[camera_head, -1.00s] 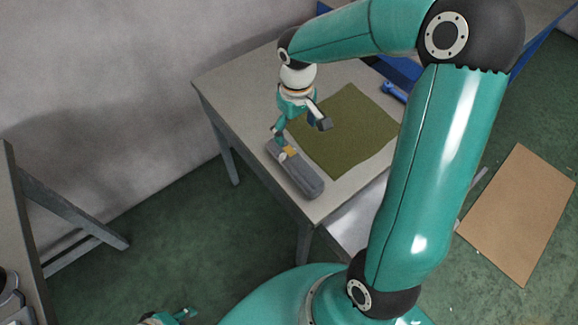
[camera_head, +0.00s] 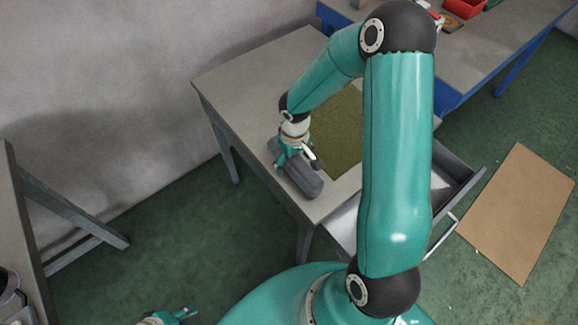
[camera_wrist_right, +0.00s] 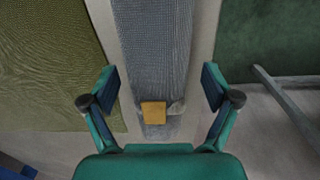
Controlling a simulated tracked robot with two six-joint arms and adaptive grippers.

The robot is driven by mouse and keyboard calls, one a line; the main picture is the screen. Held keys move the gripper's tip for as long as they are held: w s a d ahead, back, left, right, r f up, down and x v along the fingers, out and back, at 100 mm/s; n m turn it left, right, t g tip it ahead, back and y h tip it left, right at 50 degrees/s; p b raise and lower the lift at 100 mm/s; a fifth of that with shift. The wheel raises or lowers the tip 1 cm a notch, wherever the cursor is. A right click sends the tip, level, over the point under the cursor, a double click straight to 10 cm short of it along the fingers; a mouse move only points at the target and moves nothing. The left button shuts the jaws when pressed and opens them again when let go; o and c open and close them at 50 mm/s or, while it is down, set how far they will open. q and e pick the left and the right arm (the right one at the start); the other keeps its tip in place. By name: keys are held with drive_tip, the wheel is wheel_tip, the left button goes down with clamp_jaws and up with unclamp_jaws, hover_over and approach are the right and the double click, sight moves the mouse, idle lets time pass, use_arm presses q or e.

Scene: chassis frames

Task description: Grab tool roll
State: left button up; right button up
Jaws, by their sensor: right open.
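The tool roll (camera_head: 307,184) is a long grey fabric roll lying on the grey table near its front edge. In the right wrist view the roll (camera_wrist_right: 152,45) runs up the middle, with a strap and a yellow tag (camera_wrist_right: 153,113). My right gripper (camera_head: 294,160) is low over the roll and hides part of it. In the right wrist view its two open fingers (camera_wrist_right: 160,86) stand on either side of the roll, with a gap on each side. My left gripper (camera_head: 182,315) shows only partly at the bottom edge, away from the roll.
An olive mat (camera_head: 342,135) lies on the table (camera_head: 250,75) beside the roll. An open drawer (camera_head: 452,180) juts out below the table. A blue bench with a red bin (camera_head: 462,8) stands at back right. A brown board (camera_head: 520,215) lies on the green floor.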

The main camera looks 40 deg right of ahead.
drive_tip(key=shift+f, duration=0.25)
drive_tip(key=c, duration=1.5)
clamp_jaws()
drive_tip(key=shift+w+r, duration=0.1)
drive_tip(key=shift+r, duration=0.1)
